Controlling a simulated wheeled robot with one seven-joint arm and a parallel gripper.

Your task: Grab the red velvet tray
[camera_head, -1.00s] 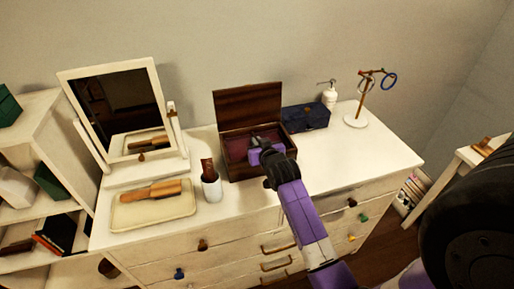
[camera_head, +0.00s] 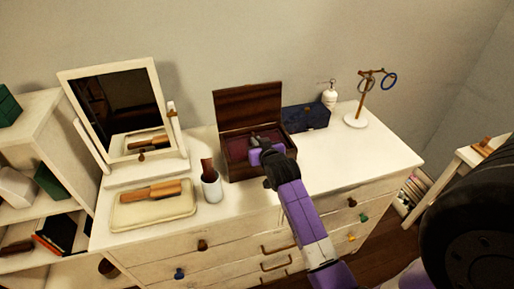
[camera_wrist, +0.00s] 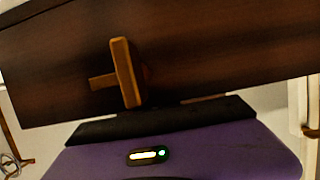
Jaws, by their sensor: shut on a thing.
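The red velvet tray (camera_head: 235,149) sits inside an open dark wooden box (camera_head: 244,172) on the white dresser; its dark red lining shows left of my gripper. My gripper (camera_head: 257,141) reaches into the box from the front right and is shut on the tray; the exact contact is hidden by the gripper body. In the wrist view, the box's dark wooden side (camera_wrist: 210,65) fills the upper part, with a small light-brown wooden piece (camera_wrist: 125,75) on it, and my purple gripper body is below. The fingertips are hidden in that view.
A dark blue box (camera_head: 305,118), a white pump bottle (camera_head: 329,97) and a jewelry stand (camera_head: 356,121) are to the right. The dresser's right front is clear.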

